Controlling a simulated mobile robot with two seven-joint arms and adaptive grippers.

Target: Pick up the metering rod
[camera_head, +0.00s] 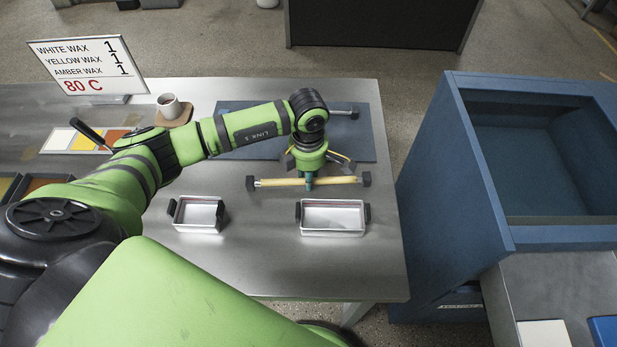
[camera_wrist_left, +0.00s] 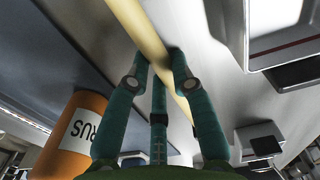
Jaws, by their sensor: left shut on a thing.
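The metering rod (camera_head: 273,183) is a pale yellow bar with dark end blocks. It lies level across the head view, in front of the blue mat. My left gripper (camera_head: 308,184) points down over the rod's middle and is shut on it. In the left wrist view, the yellow rod (camera_wrist_left: 150,40) passes between the teal fingers (camera_wrist_left: 155,75). I cannot tell how high the rod is above the table. My right gripper is not in view.
Two metal trays with dark handles, left (camera_head: 198,214) and right (camera_head: 333,217), stand on the steel table (camera_head: 262,250) nearby. A silver rod (camera_head: 343,112) lies on the blue mat (camera_head: 368,145). A mug (camera_head: 170,106) stands left; a blue cabinet (camera_head: 450,190) stands right.

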